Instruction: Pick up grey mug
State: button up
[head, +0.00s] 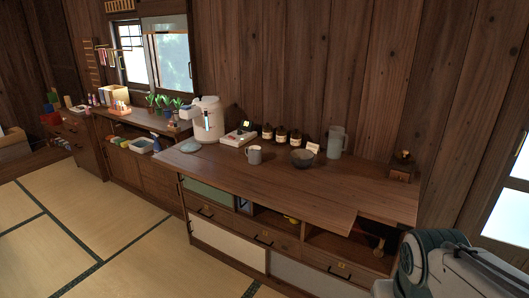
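A grey mug (255,155) stands upright on the wooden cabinet top (270,184), near the middle of the head view. A dark grey bowl (302,158) sits just right of it, and a taller grey-green pitcher (337,142) stands farther right, near the wall. Part of my arm fills the lower right corner, well apart from the mug. My gripper's fingers are not visible.
A white water dispenser (207,119) stands left of the mug. Several dark jars (281,135) line the wall behind, and a small wooden box (402,167) sits at the right. The cabinet top's front is mostly clear. Open tatami floor (130,225) lies at left.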

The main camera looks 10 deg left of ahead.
aim_at(253, 153)
jog(key=u, duration=0.7)
jog(key=i, duration=0.75)
jog(key=u, duration=1)
jog(key=i, duration=1.15)
jog(key=z, duration=0.75)
jog(key=i, duration=0.95)
jog(key=z, duration=0.85)
